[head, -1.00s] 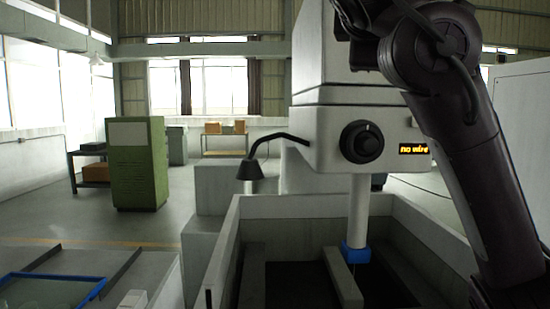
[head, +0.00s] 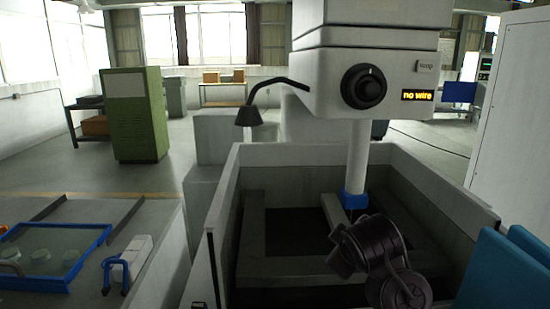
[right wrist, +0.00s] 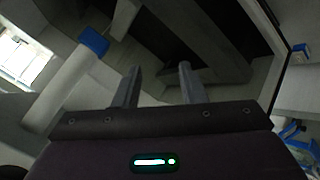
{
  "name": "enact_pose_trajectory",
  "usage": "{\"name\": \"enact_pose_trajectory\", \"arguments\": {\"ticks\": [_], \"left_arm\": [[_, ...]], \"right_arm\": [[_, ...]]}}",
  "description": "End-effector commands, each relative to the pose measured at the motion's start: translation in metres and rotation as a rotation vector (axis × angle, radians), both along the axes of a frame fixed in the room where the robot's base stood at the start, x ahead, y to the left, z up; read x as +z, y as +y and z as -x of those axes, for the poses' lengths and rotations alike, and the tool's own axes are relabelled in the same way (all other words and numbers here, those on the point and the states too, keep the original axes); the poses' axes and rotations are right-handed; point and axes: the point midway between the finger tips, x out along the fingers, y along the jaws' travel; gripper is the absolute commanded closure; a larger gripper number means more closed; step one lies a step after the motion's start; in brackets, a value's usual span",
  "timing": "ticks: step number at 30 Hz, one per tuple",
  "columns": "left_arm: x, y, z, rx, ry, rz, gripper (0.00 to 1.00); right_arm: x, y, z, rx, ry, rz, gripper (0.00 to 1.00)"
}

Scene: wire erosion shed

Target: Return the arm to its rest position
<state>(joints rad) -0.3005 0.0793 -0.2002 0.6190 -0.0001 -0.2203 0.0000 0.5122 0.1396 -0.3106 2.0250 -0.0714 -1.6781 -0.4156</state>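My right arm (head: 380,260) shows as dark joints low in the head view, in front of the open tank (head: 222,215) of the wire erosion machine (head: 325,95). Its fingers cannot be made out there. In the right wrist view my right gripper (right wrist: 158,85) has its two fingers well apart with nothing between them. Beyond them are the tank's inside and the white column with its blue tip (right wrist: 93,41). My left gripper is not in view.
The machine's display (head: 418,95) reads "no wire". A lamp (head: 248,115) overhangs the tank. A blue-framed tray (head: 103,238) and a white block with a blue handle (head: 135,252) are at the lower left. Teal panels (head: 492,272) are at the lower right. A green cabinet (head: 133,115) stands behind.

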Motion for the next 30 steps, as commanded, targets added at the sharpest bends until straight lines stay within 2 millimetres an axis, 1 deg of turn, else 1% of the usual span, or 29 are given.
{"name": "enact_pose_trajectory", "arguments": {"ticks": [1,2,3,5,6,8,9,12,15,18,27,28,29,30], "left_arm": [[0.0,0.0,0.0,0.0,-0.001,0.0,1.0],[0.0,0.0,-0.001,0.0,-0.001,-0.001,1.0],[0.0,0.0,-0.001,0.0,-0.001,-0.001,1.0],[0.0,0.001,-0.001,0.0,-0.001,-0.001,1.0],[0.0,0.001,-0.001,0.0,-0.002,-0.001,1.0],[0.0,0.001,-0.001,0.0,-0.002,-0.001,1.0],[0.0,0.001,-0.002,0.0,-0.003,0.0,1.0],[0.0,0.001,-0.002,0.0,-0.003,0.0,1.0],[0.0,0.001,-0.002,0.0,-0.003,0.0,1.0],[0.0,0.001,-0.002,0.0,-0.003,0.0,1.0],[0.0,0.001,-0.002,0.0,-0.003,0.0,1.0],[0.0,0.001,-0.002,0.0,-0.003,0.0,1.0],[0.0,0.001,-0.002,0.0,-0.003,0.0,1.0],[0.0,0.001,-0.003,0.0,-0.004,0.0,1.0]], "right_arm": [[-0.034,-0.003,0.017,-0.025,0.053,-0.045,0.63],[-0.049,-0.005,0.026,-0.042,0.078,-0.072,0.63],[-0.07,-0.007,0.04,-0.068,0.111,-0.106,0.63],[-0.098,-0.011,0.061,-0.11,0.161,-0.155,0.63],[-0.116,-0.014,0.076,-0.139,0.194,-0.185,0.63],[-0.14,-0.019,0.101,-0.186,0.242,-0.228,0.63],[-0.155,-0.022,0.117,-0.217,0.272,-0.253,0.63],[-0.181,-0.03,0.152,-0.289,0.334,-0.302,0.63],[-0.198,-0.035,0.18,-0.347,0.38,-0.336,0.63],[-0.21,-0.04,0.203,-0.396,0.417,-0.36,0.63],[-0.232,-0.051,0.262,-0.519,0.506,-0.403,0.63],[-0.234,-0.052,0.267,-0.531,0.513,-0.407,0.63],[-0.24,-0.052,0.266,-0.535,0.518,-0.407,0.63],[-0.252,-0.052,0.261,-0.533,0.52,-0.405,0.63]]}}
